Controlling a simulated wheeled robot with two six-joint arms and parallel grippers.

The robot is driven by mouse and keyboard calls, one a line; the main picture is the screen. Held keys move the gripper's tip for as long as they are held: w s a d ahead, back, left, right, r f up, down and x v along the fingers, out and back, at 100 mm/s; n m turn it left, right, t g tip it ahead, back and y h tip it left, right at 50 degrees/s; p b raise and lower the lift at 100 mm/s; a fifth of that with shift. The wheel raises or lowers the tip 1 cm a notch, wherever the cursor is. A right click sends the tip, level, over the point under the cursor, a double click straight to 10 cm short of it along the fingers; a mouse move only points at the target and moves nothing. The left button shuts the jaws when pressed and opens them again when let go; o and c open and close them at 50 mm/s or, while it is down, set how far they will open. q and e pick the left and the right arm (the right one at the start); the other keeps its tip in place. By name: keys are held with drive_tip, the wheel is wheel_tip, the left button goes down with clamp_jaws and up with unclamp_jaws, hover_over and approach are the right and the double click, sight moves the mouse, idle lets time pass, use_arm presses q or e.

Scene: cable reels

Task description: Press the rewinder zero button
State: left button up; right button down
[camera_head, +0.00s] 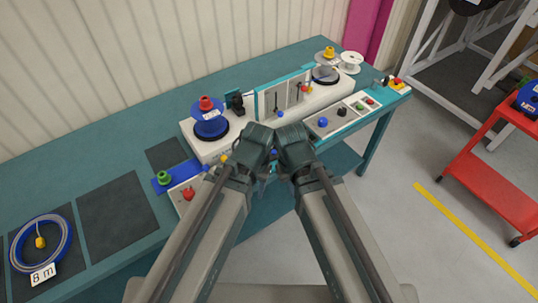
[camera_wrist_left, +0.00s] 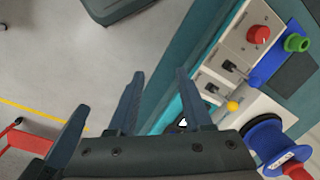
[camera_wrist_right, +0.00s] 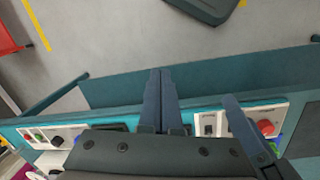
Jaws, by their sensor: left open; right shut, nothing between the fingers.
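The rewinder (camera_head: 318,93) stands at the back of the teal bench, with a blue reel (camera_head: 211,122) at its left. A blue button (camera_head: 323,122) sits on its right-hand control panel, and a smaller blue knob (camera_head: 280,114) is below the upright plate. No zero label is readable. My right gripper (camera_head: 292,150) is in front of the rewinder. Its fingers are together and empty in the right wrist view (camera_wrist_right: 160,75), overlapping the bench's front edge. My left gripper (camera_wrist_left: 160,75) is open and empty close beside it. Fingertips are largely hidden in the head view.
A red knob (camera_wrist_left: 259,34) and switches are on the left panel. An 8 m cable coil (camera_head: 63,236) lies on the left mat. A red cart (camera_head: 485,180) stands right. The two grippers are very close together.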

use_arm(q)
drive_tip(key=shift+o, duration=0.4)
drive_tip(key=o, duration=0.4)
wheel_tip(320, 180, down, 3)
drive_tip(key=b, duration=0.3)
wheel_tip(320, 180, down, 6)
drive_tip(key=b, duration=0.6)
drive_tip(key=shift+f, duration=0.2)
use_arm(e)
drive_tip(key=m+t+y, duration=0.4)
drive_tip(key=t+y, duration=0.3)
hover_over(274, 152)
drive_tip(key=f, duration=0.3)
drive_tip(key=shift+s+d, duration=0.25)
drive_tip(key=shift+d, duration=0.05)
use_arm(q)
drive_tip(key=shift+f+b, duration=0.1)
drive_tip(key=shift+b, duration=0.2)
wheel_tip(274, 152, down, 9)
drive_tip(key=b, duration=0.8)
drive_tip(key=shift+b, duration=0.4)
use_arm(e)
wheel_tip(274, 152, down, 9)
drive_tip(key=shift+r, duration=0.1)
